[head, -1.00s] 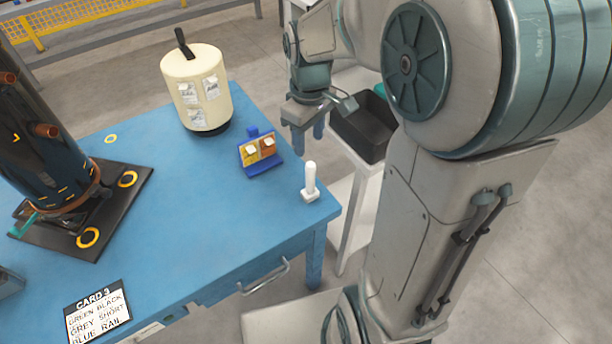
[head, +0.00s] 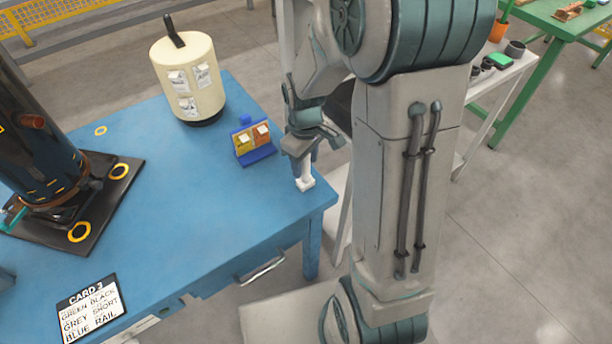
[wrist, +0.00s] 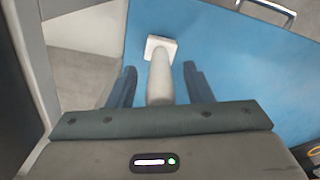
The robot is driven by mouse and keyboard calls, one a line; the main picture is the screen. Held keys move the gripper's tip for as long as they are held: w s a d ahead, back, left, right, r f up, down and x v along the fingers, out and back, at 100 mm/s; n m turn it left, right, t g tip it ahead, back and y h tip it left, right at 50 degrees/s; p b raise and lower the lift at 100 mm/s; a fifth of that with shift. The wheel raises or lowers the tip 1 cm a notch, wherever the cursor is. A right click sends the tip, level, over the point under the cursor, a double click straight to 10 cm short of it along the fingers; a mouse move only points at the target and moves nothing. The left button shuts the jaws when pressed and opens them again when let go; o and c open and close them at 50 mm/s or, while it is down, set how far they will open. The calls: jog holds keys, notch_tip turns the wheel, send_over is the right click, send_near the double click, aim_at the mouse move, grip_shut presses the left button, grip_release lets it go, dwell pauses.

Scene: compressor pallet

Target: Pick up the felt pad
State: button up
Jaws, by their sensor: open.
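No thing in view is plainly marked as the felt pad. A white post on a square white base (head: 305,183) stands at the near right corner of the blue table. It also shows in the wrist view (wrist: 161,48), between my two fingers. My gripper (head: 303,163) is open at the post, with one dark blue finger on each side of it. In the wrist view my gripper (wrist: 160,70) shows a gap between each finger and the post. The post's top end is hidden by the gripper body.
The blue table (head: 190,220) has clear room in its middle. A blue holder (head: 251,143) with yellow and orange parts stands left of my gripper. A cream tank (head: 188,78) stands behind it. A card (head: 92,305) lies in front. A white table (head: 515,72) is at right.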

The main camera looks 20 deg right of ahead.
jog(key=shift+f, duration=0.15)
grip_shut()
